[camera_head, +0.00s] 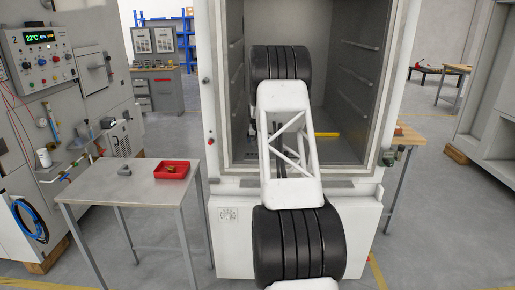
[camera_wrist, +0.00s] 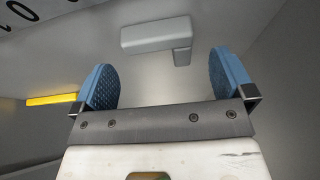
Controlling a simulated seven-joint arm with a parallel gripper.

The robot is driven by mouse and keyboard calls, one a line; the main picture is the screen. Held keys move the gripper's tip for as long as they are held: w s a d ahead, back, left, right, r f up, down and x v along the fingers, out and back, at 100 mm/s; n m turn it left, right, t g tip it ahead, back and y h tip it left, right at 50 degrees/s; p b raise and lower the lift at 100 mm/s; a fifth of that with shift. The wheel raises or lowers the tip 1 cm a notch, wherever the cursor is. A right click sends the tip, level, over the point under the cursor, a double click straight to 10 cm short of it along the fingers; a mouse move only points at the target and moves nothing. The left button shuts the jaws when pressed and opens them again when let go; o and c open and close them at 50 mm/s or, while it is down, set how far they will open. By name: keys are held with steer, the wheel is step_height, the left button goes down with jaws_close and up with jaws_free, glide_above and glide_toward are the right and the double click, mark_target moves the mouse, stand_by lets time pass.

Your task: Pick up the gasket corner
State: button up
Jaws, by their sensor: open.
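A light grey L-shaped piece (camera_wrist: 155,35), which looks like the gasket corner, lies on a grey surface in the wrist view. It is ahead of my gripper (camera_wrist: 165,75), in line with the gap between the fingers and apart from them. The two blue ribbed finger pads stand wide open with nothing between them. In the head view my arm reaches into the open test chamber (camera_head: 340,80) and hides this piece and most of my gripper.
A yellow strip (camera_head: 326,134) lies on the chamber floor, and shows left of my fingers in the wrist view (camera_wrist: 50,98). The chamber walls have side rails. A metal table (camera_head: 110,187) at left holds a small grey part (camera_head: 124,170) and a red tray (camera_head: 186,173).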

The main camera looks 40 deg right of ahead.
steer(key=shift+x, duration=1.5)
steer(key=c, duration=0.9)
steer(key=shift+r, duration=5.05)
